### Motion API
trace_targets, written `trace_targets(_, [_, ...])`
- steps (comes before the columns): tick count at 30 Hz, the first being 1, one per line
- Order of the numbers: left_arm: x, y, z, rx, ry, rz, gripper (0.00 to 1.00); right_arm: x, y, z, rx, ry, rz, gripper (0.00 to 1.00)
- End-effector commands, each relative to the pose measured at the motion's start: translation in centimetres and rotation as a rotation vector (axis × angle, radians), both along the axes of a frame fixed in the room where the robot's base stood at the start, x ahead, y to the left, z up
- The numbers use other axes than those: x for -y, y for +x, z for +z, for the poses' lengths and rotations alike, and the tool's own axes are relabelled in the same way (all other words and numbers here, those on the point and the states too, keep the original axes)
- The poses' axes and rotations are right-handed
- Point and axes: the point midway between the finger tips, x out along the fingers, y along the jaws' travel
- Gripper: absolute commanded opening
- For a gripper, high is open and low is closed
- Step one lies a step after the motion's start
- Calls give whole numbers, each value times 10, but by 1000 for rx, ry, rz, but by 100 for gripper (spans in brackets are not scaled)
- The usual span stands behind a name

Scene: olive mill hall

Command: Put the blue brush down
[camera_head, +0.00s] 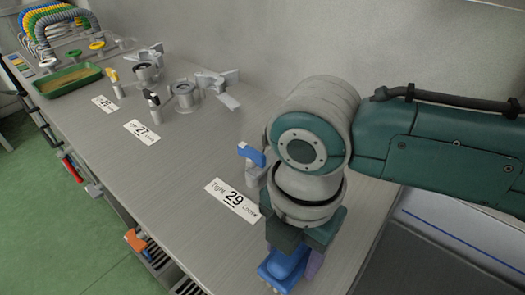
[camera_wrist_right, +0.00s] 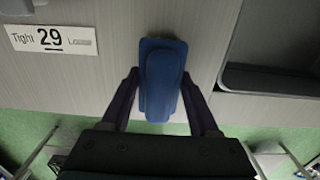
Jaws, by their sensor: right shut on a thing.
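The blue brush (camera_head: 280,272) is at the lower middle of the head view, under my right gripper (camera_head: 296,250), near the front edge of the grey counter (camera_head: 150,190). My right gripper is shut on the brush. In the right wrist view the brush (camera_wrist_right: 161,75) lies between the two dark fingers of my right gripper (camera_wrist_right: 161,82), with the counter behind it. I cannot tell whether the brush touches the counter. My right wrist and fingers hide part of it in the head view. My left gripper is not in view.
A blue-handled valve (camera_head: 252,156) stands by the label 29 (camera_head: 233,199), close to my right wrist. Other valves (camera_head: 184,92) and a green tray (camera_head: 68,82) stand farther back. A dark recessed tray (camera_wrist_right: 232,78) lies right of the brush. Counter left of label 29 is clear.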

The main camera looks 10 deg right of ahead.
Motion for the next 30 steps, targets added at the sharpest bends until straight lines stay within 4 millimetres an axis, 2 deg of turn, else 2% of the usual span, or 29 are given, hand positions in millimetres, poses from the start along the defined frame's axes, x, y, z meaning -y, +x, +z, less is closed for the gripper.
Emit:
trace_targets(6, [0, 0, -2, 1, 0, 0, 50, 0, 0, -3, 0, 0, 0, 10])
trace_targets(7, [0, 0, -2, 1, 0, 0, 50, 0, 0, -3, 0, 0, 0, 63])
trace_targets(15, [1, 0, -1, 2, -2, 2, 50, 0, 0, -2, -1, 1, 0, 92])
trace_targets(23, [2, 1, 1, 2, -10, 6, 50, 0, 0, 0, 0, 1, 0, 92])
trace_targets(26, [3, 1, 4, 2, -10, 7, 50, -1, 1, 10, 2, 3, 1, 92])
trace_targets(30, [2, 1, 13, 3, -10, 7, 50, 0, 1, 38, 5, 2, 0, 92])
